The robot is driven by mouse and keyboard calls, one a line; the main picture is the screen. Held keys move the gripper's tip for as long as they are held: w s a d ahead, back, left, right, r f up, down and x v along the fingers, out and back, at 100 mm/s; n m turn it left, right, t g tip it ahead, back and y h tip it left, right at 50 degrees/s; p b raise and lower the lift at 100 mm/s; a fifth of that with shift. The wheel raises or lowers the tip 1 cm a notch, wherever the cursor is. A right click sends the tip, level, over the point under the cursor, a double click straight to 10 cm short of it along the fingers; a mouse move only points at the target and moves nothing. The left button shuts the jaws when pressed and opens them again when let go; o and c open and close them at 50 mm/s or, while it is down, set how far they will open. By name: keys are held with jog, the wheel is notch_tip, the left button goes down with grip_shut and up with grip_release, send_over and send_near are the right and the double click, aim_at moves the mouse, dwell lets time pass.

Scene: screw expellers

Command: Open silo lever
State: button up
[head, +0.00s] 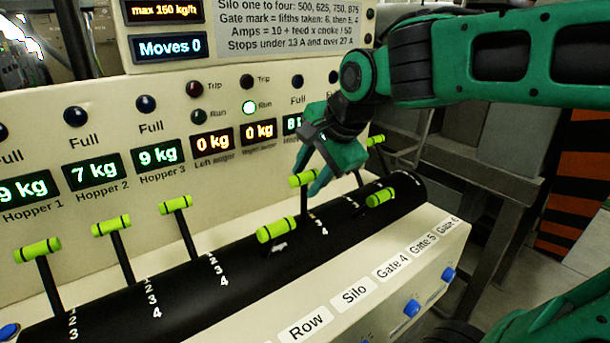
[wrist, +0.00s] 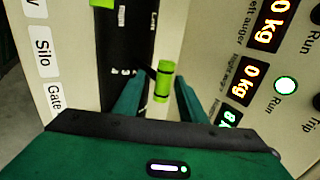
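Several levers with lime-green handles stand in a black drum (head: 120,312) in front of a cream panel. The Silo label (head: 354,292) is on the drum's front ledge and also shows in the wrist view (wrist: 43,50). Near it stand an upright lever (head: 303,179) and a forward-tilted lever (head: 277,228). I cannot tell for certain which one the label belongs to. My gripper (head: 328,174) is open and reaches down beside the upright lever. In the wrist view, a green handle (wrist: 163,82) shows between the spread fingers (wrist: 160,100), with gaps on both sides.
A forward-tilted lever (head: 380,197) and another lever (head: 376,140) stand to the right. Three levers, one of them with handle (head: 175,204), stand to the left. The panel's display reads Moves 0 (head: 169,47). A Run lamp (head: 249,108) is lit. Blue buttons (head: 411,308) line the front.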

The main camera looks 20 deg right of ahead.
jog(key=v, duration=1)
jog(key=shift+s+r, duration=0.2)
jog(key=shift+r, duration=0.05)
